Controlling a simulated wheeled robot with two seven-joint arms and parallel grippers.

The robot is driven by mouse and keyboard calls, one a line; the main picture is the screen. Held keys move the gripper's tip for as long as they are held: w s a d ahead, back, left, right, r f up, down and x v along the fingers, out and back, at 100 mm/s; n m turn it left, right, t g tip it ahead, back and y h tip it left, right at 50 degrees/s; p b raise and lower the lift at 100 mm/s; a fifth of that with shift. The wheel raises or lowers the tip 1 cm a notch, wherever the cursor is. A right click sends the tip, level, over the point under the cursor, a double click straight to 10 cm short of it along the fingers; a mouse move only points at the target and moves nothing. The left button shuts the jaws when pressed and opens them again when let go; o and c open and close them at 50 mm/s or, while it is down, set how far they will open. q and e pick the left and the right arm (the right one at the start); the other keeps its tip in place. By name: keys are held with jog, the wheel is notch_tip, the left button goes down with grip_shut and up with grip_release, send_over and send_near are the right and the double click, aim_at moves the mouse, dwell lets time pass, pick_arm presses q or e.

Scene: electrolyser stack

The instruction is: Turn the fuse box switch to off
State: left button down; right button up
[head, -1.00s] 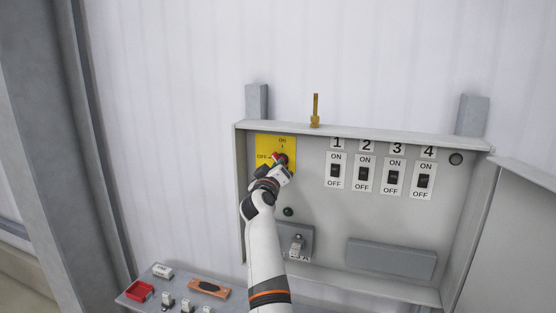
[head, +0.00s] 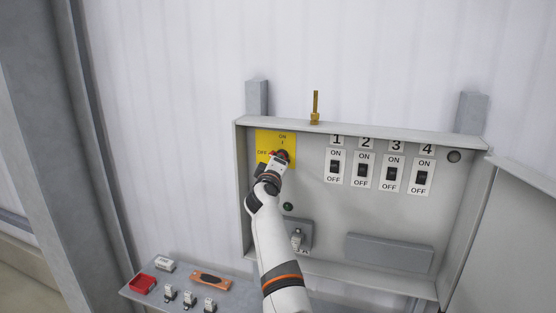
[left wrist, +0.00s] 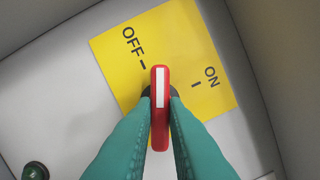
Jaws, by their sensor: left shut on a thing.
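The fuse box switch is a red handle (left wrist: 160,108) with a white strip. It sits on a yellow plate (head: 263,138) at the upper left of the open grey box. My left gripper (head: 279,157) is shut on the handle; its green fingers (left wrist: 160,125) press both sides in the left wrist view. There the white strip points between the OFF mark (left wrist: 143,65) and the ON mark (left wrist: 196,85), closer to OFF. In the head view the gripper hides most of the handle. My right gripper is not in view.
Several numbered black breaker switches (head: 364,172) are right of the plate in the box. A grey shelf (head: 243,294) below left holds a red tray (head: 143,284), an orange-brown item (head: 210,280) and several small parts. The box door (head: 515,235) stands open at the right.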

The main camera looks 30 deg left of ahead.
pick_arm(q)
jog(key=shift+n, duration=0.4)
jog(key=n+g, duration=0.1)
jog(key=n, duration=0.3)
jog(key=c, duration=1.3)
grip_release()
jog(key=shift+s, duration=0.1)
